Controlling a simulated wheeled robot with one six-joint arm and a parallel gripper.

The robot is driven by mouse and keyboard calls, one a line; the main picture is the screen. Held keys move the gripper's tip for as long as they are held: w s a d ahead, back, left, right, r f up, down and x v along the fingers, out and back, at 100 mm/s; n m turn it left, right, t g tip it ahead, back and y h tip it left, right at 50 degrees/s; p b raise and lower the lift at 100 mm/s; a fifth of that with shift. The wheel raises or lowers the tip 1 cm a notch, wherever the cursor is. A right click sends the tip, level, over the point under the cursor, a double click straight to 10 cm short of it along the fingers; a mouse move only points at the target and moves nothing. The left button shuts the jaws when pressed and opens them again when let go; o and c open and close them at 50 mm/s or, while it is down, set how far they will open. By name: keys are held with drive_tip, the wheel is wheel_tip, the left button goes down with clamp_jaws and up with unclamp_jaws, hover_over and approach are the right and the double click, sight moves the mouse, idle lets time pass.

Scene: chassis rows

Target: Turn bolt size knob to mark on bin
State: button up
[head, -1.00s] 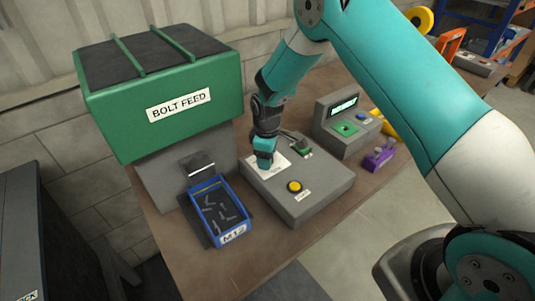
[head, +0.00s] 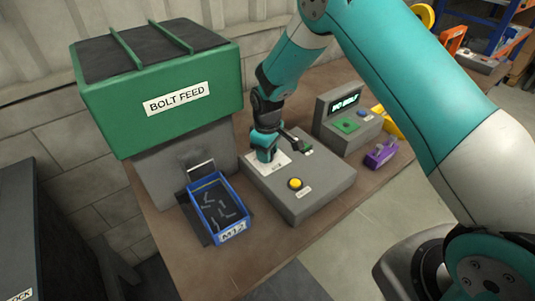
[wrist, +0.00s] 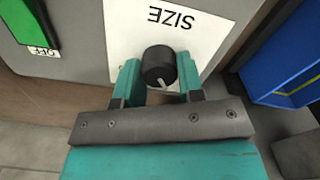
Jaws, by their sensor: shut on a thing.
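The black size knob (wrist: 157,64) stands on a white plate marked SIZE, which reads upside down in the wrist view. A pale pointer line on the knob points down and slightly right there. My gripper (wrist: 159,76) is shut on the knob, one teal finger on each side. In the head view my gripper (head: 266,152) points down at the control box and hides the knob. The size marks around the knob cannot be read.
The grey control box (head: 315,198) also has a yellow button (head: 295,184) and a green switch (head: 306,148). The green bolt feed hopper (head: 165,98) stands behind the bin. A display unit (head: 345,110) and a purple clamp (head: 380,155) are at the right.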

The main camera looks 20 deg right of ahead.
drive_tip(key=m+b, duration=0.1)
drive_tip(key=m, duration=0.2)
drive_tip(key=shift+w+m, duration=0.1)
drive_tip(key=shift+m, duration=0.2)
drive_tip(key=shift+d+r+m+b, duration=0.1)
drive_tip(key=shift+m+b, duration=0.55)
drive_tip(key=shift+m, duration=1.05)
drive_tip(key=o, duration=0.9)
wheel_tip(320, 180, up, 17)
drive_tip(key=b, duration=0.3)
drive_tip(key=shift+r, duration=0.2)
